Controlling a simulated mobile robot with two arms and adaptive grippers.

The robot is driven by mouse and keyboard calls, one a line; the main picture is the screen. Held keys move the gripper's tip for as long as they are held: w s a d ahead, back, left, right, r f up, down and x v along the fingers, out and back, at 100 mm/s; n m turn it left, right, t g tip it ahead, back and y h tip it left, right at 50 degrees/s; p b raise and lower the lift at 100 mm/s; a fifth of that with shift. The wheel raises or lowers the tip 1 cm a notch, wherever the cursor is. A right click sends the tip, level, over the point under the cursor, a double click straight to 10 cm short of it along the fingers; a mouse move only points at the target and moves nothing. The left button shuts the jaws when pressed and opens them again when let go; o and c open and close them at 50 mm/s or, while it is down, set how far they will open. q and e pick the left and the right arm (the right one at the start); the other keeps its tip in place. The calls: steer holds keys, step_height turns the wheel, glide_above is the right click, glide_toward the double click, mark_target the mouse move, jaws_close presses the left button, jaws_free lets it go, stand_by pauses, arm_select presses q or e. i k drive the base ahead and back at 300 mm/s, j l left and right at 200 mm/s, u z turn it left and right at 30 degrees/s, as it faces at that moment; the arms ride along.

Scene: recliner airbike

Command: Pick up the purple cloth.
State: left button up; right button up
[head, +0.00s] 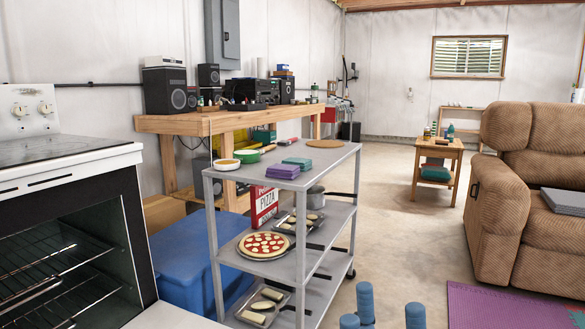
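The purple cloth (282,171) lies folded in a small flat stack on the top shelf of the grey metal cart (240,178), near its middle. A teal folded cloth (297,162) lies just behind it to the right. My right gripper (388,305) shows only as blue rounded fingers at the bottom edge, right of the cart. Its fingers stand apart with nothing visible between them. It is well short of the purple cloth and not touching it; its palm is out of frame. My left gripper is not in view.
The top shelf also holds a green bowl (247,156) and a round dish (226,165). A pizza (263,244) and pans fill the lower shelves. An open oven (70,240) stands at left. A brown recliner (535,150) is at right.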

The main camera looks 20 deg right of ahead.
mark_target(277, 171)
steer(key=i+l+u, duration=0.4)
steer(key=l, duration=0.25)
steer(key=i+l+u, duration=0.15)
steer(key=i+l, duration=0.2)
steer(key=i+l+u, duration=0.2)
steer(key=l, duration=0.25)
steer(key=i+l+u, duration=0.2)
steer(key=l, duration=0.25)
